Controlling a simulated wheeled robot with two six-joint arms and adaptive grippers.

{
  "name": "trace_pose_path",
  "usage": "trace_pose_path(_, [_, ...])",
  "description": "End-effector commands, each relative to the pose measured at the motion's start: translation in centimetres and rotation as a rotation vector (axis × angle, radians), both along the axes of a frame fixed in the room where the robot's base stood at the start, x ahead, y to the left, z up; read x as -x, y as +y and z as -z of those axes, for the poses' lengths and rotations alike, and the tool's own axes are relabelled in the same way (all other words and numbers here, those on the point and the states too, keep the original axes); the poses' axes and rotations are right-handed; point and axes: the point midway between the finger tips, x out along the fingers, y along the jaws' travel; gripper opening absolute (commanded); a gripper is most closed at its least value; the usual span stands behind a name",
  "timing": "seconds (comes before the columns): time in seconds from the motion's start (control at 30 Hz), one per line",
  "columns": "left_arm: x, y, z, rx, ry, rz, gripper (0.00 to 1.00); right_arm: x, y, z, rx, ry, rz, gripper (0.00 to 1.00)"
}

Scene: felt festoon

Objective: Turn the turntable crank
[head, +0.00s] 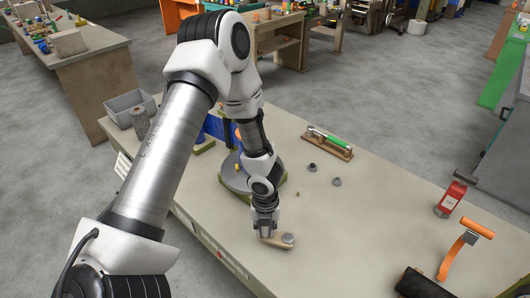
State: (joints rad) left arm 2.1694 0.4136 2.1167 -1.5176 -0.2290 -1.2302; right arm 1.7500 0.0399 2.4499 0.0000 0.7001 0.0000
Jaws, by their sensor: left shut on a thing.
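The turntable (236,180) is a grey disc on a green base, partly covered by my left arm. A small yellow peg stands on it. The crank (273,239) is a short tan bar near the front edge of the table, with a grey round cap at its right end. My left gripper (266,229) points down at the bar's left end and is shut on the crank; its fingertips and the exact part gripped are hard to see. My right gripper is not in view.
On the table (370,220) lie a green-handled tool on a wooden block (328,142), small dark knobs (312,167), a red box (450,199), an orange-handled tool (466,240) and a black object (415,284). A grey bin (130,105) stands at the far left.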

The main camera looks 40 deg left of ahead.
Motion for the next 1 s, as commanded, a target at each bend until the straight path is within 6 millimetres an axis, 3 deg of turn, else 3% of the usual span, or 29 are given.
trace_pose_path(0.7, [-0.09,-0.05,-0.01,0.000,-0.001,0.096,0.00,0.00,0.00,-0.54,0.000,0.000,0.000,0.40])
trace_pose_path(0.73, [-0.09,-0.05,-0.01,0.000,-0.001,0.096,0.28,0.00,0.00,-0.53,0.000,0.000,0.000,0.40])
trace_pose_path(0.8, [-0.08,-0.06,0.00,0.000,-0.001,0.096,0.51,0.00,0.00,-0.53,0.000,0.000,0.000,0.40])
trace_pose_path(1.0, [-0.06,-0.05,0.01,0.000,0.000,0.096,0.51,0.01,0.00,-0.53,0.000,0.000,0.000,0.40])
